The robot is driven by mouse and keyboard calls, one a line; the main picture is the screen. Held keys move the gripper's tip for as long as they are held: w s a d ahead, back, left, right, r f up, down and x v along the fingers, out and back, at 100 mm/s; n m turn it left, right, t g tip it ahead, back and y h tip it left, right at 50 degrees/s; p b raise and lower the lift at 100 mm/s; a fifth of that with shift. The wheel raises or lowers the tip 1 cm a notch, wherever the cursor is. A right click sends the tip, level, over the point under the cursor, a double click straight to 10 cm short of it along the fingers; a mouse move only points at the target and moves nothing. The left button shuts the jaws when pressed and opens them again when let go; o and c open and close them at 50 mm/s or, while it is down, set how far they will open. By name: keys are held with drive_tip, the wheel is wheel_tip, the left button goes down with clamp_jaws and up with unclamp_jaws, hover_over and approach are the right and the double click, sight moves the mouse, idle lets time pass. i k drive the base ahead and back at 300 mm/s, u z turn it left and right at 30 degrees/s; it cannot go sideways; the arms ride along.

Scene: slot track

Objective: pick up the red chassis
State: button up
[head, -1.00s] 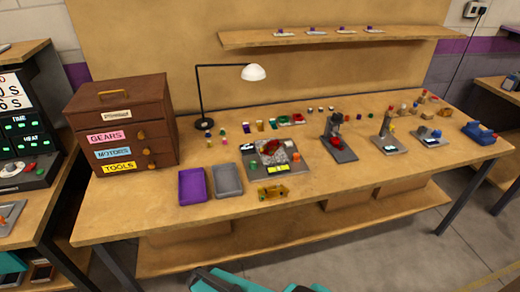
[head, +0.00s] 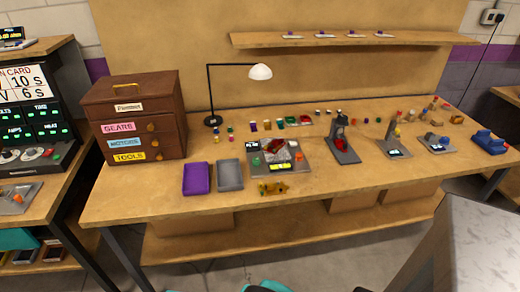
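A small red piece (head: 275,144), which looks like the red chassis, lies on the dark grey work mat (head: 262,172) near the middle of the bench. It is too small to make out its shape. Grey, orange and green parts lie close to it on the same mat. Another red piece (head: 339,144) sits in a dark upright stand (head: 346,156) to the right of the mat. I cannot be sure which red piece is the chassis. My gripper is not in view.
A purple tray (head: 196,180) and a grey tray (head: 230,175) stand left of the mat. A gold part (head: 273,188) lies in front of it. A drawer cabinet (head: 135,115) and a desk lamp (head: 260,72) stand farther left and behind. A large grey shape fills the lower right.

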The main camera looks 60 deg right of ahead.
sight(275, 145)
drive_tip(key=z, duration=0.3)
drive_tip(key=k, duration=0.15)
drive_tip(key=u, duration=2.2)
drive_tip(key=k, duration=1.45)
drive_tip(key=z, duration=0.6)
drive_tip(key=k, duration=0.8)
drive_tip(key=z, duration=0.25)
